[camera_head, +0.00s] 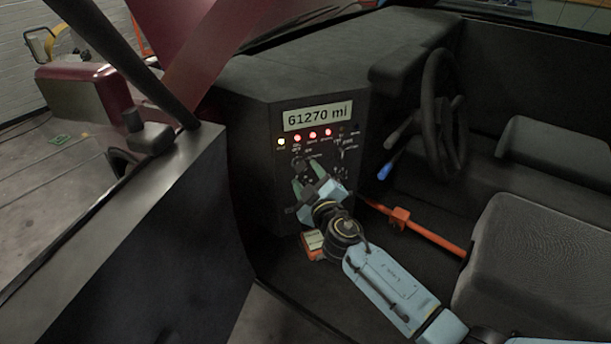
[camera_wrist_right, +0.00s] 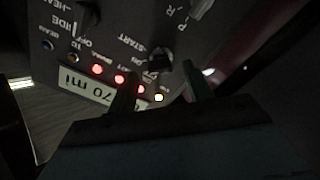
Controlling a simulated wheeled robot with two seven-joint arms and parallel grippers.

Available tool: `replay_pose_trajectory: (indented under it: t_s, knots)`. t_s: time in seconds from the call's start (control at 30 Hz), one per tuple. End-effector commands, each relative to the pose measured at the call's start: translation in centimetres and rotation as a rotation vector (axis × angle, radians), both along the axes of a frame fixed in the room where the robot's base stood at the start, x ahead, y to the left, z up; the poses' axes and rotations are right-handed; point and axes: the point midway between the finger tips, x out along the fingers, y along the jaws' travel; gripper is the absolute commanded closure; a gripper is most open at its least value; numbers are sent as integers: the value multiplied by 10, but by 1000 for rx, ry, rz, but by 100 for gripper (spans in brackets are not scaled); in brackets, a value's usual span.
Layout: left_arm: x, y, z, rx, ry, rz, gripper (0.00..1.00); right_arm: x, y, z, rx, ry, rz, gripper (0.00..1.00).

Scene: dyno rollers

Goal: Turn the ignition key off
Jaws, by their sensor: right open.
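The ignition key (camera_head: 299,164) is a small dark knob on the black dash panel (camera_head: 288,215), just below the row of lights. It also shows in the right wrist view as a dark key (camera_wrist_right: 160,58) beside the ON and START labels, which appear upside down. Whether it points at OFF or ON is too dark to tell. My right gripper (camera_head: 307,174) is open in front of the panel, its fingers close to the key. In the wrist view the two fingers (camera_wrist_right: 163,84) stand either side of the key with gaps, and nothing is held. My left gripper is out of view.
Several indicator lights (camera_head: 312,135) are lit red, one yellow, under the "61270 mi" display (camera_head: 317,116). Other switches (camera_head: 342,150) sit right of the key. The steering wheel (camera_head: 443,105), an orange bar (camera_head: 435,232) and the seat (camera_head: 530,250) lie to the right. The open door (camera_head: 150,235) is left.

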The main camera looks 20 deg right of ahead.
Motion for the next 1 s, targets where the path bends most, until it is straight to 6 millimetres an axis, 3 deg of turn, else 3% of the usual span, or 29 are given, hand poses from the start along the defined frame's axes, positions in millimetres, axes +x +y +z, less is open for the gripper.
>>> replay_pose_trajectory:
  t_s: [0.2, 0.5, 0.83, 1.0]
  knots:
    - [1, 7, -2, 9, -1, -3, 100, 15, 1, -1, 1, 1, 0, 49]
    - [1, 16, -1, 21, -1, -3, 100, 16, 1, 0, 1, 1, 1, 50]
    - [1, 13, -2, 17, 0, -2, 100, 16, 1, 0, 1, 1, 1, 94]
    - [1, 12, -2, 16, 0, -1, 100, 15, 1, 0, -7, 0, 1, 94]
